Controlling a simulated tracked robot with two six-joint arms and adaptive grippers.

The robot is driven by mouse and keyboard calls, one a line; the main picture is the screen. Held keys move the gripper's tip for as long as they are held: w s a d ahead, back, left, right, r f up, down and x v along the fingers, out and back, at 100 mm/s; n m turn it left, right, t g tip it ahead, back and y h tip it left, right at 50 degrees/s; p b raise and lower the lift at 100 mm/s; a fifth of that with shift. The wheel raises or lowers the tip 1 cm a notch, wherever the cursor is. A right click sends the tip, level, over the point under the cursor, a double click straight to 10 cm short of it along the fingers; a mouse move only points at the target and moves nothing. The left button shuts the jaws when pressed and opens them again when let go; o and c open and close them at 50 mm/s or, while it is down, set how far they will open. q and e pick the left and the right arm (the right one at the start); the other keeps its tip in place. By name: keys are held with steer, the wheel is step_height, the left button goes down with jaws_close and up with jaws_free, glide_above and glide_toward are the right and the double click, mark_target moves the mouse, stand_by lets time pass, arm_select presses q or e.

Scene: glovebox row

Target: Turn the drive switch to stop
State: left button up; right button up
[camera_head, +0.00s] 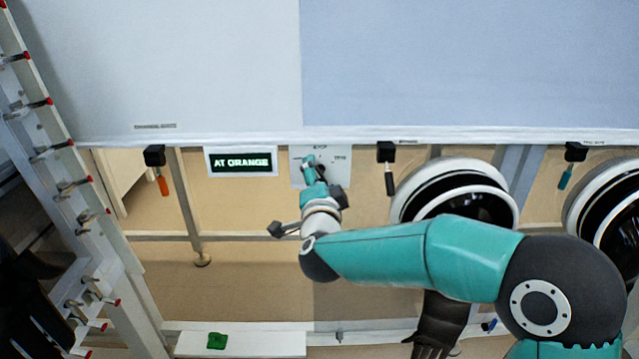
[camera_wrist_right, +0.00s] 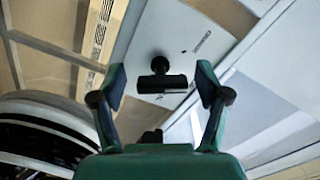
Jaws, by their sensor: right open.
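The drive switch is a black T-shaped knob (camera_wrist_right: 161,78) on a pale plate (camera_wrist_right: 185,22) in the right wrist view. In the head view the plate (camera_head: 340,172) sits below the cabinet edge, and my right gripper hides the knob. Small lettering on the plate is too blurred to read surely. My right gripper (camera_head: 311,163) is open in front of the plate. In the right wrist view its fingers (camera_wrist_right: 161,73) stand on either side of the knob, with gaps, and no contact shows. My left gripper is not in view.
A sign reading "AT ORANGE" (camera_head: 241,162) hangs left of the plate. Hanging handles (camera_head: 388,170) and round glove ports (camera_head: 455,190) lie to the right. A dark glove (camera_head: 438,322) hangs below. A rack with red-tipped pegs (camera_head: 62,150) stands left. A green item (camera_head: 217,341) lies on a white shelf.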

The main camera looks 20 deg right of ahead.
steer(key=v, duration=1.2)
